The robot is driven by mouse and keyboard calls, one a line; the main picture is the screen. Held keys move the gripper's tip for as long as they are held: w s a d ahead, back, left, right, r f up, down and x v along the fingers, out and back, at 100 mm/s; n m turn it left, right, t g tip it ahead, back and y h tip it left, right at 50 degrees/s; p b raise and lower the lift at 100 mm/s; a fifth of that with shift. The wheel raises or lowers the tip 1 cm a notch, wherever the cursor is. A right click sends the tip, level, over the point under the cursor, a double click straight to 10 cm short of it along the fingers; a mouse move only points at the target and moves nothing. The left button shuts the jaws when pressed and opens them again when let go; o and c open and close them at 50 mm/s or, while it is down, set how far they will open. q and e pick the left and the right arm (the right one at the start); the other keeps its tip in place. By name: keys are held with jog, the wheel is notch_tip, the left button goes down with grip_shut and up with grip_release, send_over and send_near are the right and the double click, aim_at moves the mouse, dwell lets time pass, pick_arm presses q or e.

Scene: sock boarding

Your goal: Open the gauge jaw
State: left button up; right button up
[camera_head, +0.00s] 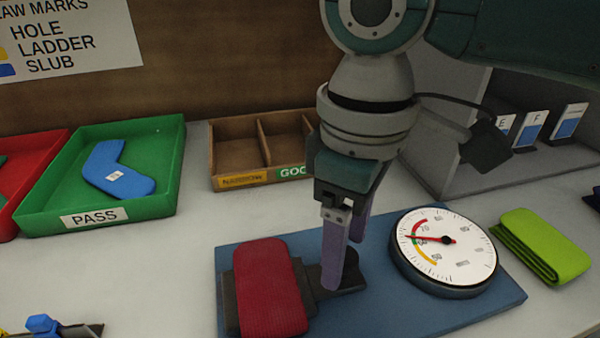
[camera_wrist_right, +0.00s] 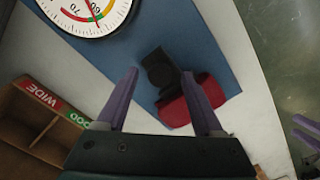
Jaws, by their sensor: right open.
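The gauge is a blue board (camera_head: 400,315) with a round white dial (camera_head: 445,250) and a red folded sock (camera_head: 270,290) at its left. A dark jaw piece (camera_head: 345,275) sits beside the sock; it also shows in the wrist view (camera_wrist_right: 160,68). My right gripper (camera_head: 342,265) points down at this jaw piece with its purple fingers apart. In the wrist view the fingertips (camera_wrist_right: 160,76) lie either side of the dark piece; contact cannot be told. Purple finger-like parts (camera_wrist_right: 306,132) at the right edge look like my left gripper.
A green PASS tray (camera_head: 150,160) holds a blue sock (camera_head: 115,170). A wooden divided box (camera_head: 240,150) stands behind the gauge. A lime folded sock (camera_head: 540,245) lies right of the dial. Grey shelving (camera_head: 470,180) with cards stands back right.

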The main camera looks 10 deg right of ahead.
jog(key=shift+f, duration=0.25)
grip_shut()
dwell(0.4)
dwell(0.4)
dwell(0.5)
